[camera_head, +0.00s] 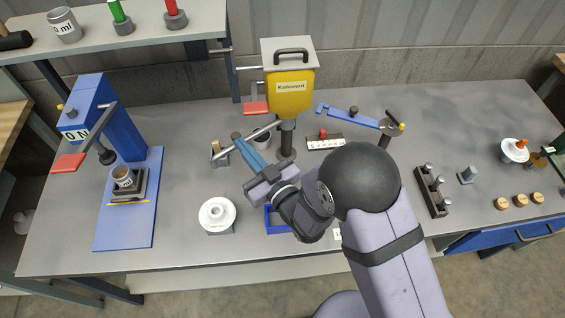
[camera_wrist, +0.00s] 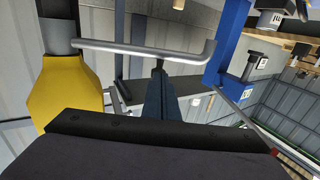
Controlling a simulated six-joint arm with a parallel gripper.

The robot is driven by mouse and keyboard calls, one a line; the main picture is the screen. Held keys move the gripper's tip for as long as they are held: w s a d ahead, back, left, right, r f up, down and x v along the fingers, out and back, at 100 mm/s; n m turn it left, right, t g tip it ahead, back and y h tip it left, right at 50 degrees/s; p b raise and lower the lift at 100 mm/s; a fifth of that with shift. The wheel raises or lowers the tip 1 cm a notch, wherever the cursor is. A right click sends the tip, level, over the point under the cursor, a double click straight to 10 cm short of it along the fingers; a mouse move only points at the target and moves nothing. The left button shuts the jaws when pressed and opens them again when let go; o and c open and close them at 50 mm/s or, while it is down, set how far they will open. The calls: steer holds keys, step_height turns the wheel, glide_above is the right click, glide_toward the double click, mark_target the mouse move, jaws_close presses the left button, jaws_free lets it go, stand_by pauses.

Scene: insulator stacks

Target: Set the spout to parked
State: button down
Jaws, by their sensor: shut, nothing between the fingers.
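The yellow hopper (camera_head: 289,100) stands at the back middle of the table with a grey outlet tube below it. The spout appears to be the thin grey pipe (camera_head: 222,151) that reaches from under the hopper toward the front left. In the wrist view the spout (camera_wrist: 130,47) runs across the top and bends up at its right end; the hopper (camera_wrist: 68,95) is at the left. My gripper (camera_head: 237,137) is shut and empty, its tip overlapping the spout in the head view. In the wrist view the gripper tip (camera_wrist: 158,66) is just below the pipe; contact cannot be told.
A blue press (camera_head: 118,120) stands at the left with a cup (camera_head: 123,178). A white insulator (camera_head: 217,213) and a blue tray (camera_head: 277,219), partly hidden by my arm, are in front. A blue lever (camera_head: 348,117) lies right of the hopper. A black rack (camera_head: 431,194) is further right.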

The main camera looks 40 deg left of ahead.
steer(key=w+a+m+t+h+b, duration=0.2)
steer(key=a+m+t+b, duration=0.2)
steer(key=a+t+b, duration=0.2)
steer(key=shift+a+h, duration=0.4)
steer(key=shift+a, duration=0.7)
steer(key=s+a+b+v, duration=0.1)
steer(key=b+v, duration=0.2)
steer(key=v, duration=1.1)
steer(key=shift+s, duration=0.2)
steer(key=shift+r, duration=0.1)
